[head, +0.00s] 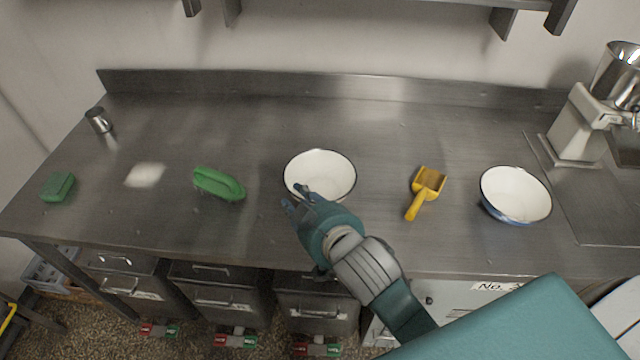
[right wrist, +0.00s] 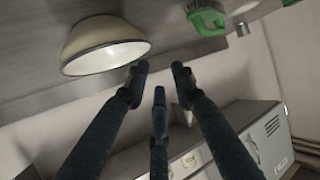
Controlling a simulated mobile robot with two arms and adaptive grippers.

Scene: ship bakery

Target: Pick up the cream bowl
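The cream bowl (head: 320,172) stands upright and empty on the steel counter, with a white inside and a thin dark rim. In the right wrist view the bowl (right wrist: 100,45) is at the upper left, and its outside looks cream. My right gripper (head: 298,196) is at the bowl's near left side and covers part of its front edge. In the right wrist view the fingers of my right gripper (right wrist: 160,72) are apart with nothing between them, just beside the rim. Whether a finger touches the bowl I cannot tell. My left gripper is not in view.
A second bowl, blue outside (head: 515,195), stands to the right. A yellow scoop (head: 424,192) lies between the bowls. A green brush (head: 218,184) lies left of the cream bowl. A green block (head: 58,187), a metal shaker (head: 98,120) and a mixer-like machine (head: 580,125) stand farther out.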

